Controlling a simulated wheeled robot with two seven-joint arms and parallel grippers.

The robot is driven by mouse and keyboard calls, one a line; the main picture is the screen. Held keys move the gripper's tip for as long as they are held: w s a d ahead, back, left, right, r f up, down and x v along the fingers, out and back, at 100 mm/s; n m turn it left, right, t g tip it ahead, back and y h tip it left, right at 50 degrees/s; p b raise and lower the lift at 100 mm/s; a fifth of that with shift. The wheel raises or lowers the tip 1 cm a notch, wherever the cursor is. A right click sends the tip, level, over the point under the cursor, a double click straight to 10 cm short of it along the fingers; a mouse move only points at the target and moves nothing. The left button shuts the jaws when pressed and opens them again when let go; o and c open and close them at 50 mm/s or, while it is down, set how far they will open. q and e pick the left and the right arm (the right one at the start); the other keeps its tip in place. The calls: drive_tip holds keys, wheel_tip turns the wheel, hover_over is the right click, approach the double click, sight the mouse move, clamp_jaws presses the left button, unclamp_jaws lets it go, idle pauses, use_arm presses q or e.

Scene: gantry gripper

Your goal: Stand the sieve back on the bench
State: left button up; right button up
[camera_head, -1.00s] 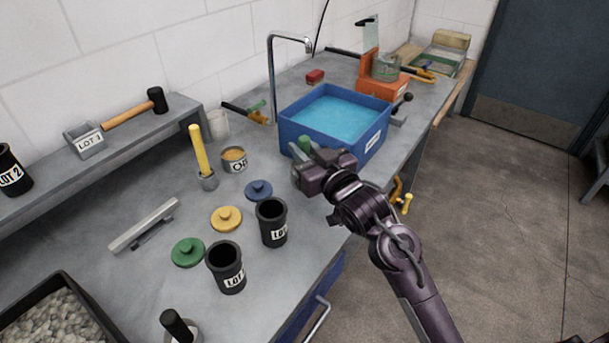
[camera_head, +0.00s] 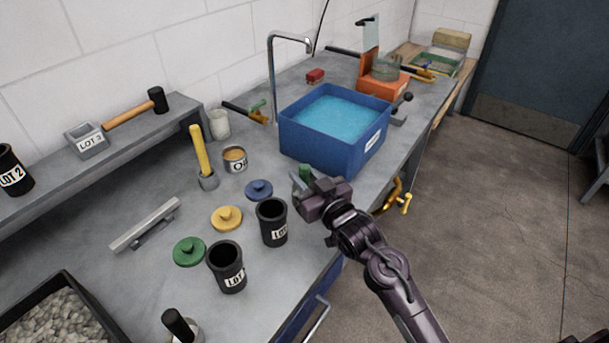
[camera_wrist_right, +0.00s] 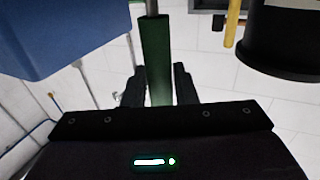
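My right gripper (camera_head: 303,183) is over the bench (camera_head: 150,275), between the blue basin and the black pots. Its two dark fingers, also in the right wrist view (camera_wrist_right: 158,72), are closed around a green handle (camera_wrist_right: 156,50). A thin grey rod (camera_wrist_right: 152,8) runs on from the handle. In the head view only a bit of the green handle (camera_head: 305,171) shows above the fingers. The handle may be the sieve's; no mesh or rim shows, so I cannot be sure. My left gripper is not in view.
The blue basin (camera_head: 315,152) of water stands just behind the gripper. Two black pots (camera_head: 272,228) and blue, yellow and green lids (camera_head: 226,218) lie to its left. A yellow-handled tool (camera_head: 200,152) stands upright farther left. Bare bench shows around the lids.

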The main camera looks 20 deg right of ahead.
drive_tip(key=o, duration=0.3)
drive_tip(key=shift+r, duration=0.1)
drive_tip(key=b+v, duration=0.2)
drive_tip(key=v, duration=1)
